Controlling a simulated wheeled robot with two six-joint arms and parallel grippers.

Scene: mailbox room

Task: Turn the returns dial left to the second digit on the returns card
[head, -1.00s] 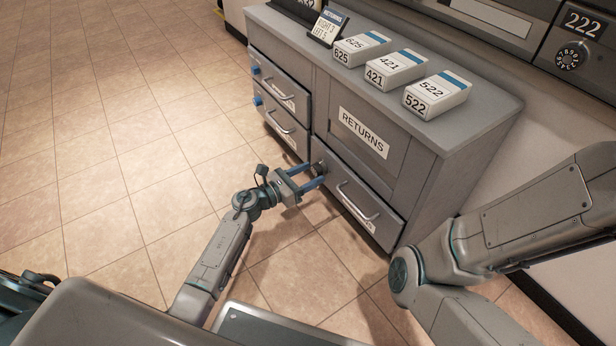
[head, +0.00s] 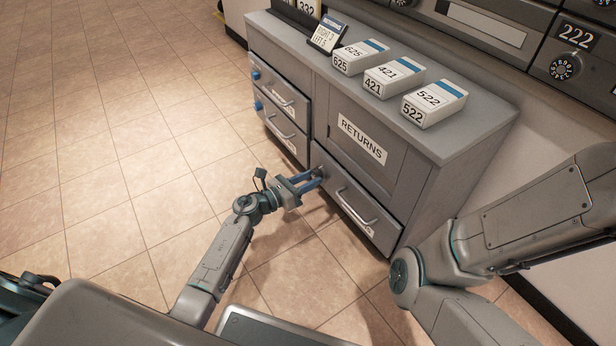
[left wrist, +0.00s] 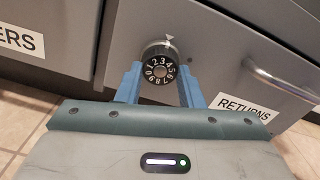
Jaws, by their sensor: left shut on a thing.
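The returns dial (left wrist: 161,70) is a round black knob with white digits on the front of the lower returns drawer (head: 352,200). A small pale pointer (left wrist: 169,38) sits above it, with the 3 close to the pointer. My left gripper (head: 316,176) is shut on the dial, one blue finger on each side in the left wrist view (left wrist: 159,84). In the head view the fingers largely hide the dial. The returns card (head: 327,35) stands tilted on the cabinet top; its small text appears to read RIGHT 3, LEFT 5. My right gripper is out of view.
White boxes marked 625 (head: 360,57), 421 (head: 394,77) and 522 (head: 434,103) stand on the grey cabinet top (head: 470,125). The returns drawer has a bar handle (left wrist: 281,85) right of the dial. Open tiled floor (head: 110,150) lies left.

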